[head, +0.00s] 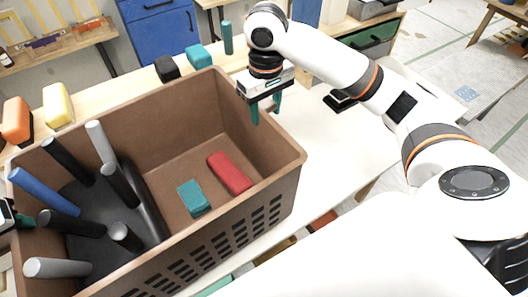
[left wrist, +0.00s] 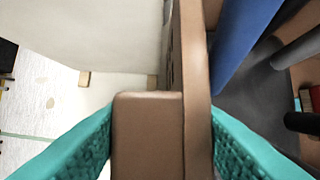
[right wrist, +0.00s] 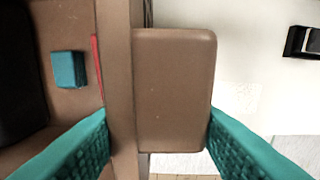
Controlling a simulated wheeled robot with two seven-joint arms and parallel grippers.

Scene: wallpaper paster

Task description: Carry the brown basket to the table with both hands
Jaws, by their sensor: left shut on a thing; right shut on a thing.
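The brown basket (head: 283,187) fills the left and middle of the head view, over a pale table (head: 340,143). I cannot tell whether its base touches the table. My right gripper (head: 265,108) is shut on the basket's right rim; the rim's brown ledge (right wrist: 174,90) lies between its teal fingers in the right wrist view. My left gripper (head: 8,216) is mostly cut off at the left edge; the left wrist view shows its teal fingers on both sides of the rim ledge (left wrist: 147,135). Inside the basket are a red block (head: 230,173), a teal block (head: 194,198) and a black holder with several rods (head: 140,200).
An orange block (head: 17,121), a yellow block (head: 57,104), a black block (head: 167,68) and a teal block (head: 199,56) stand behind the basket. A teal cylinder (head: 227,38) stands nearby. A blue cabinet (head: 160,35) is at the back.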

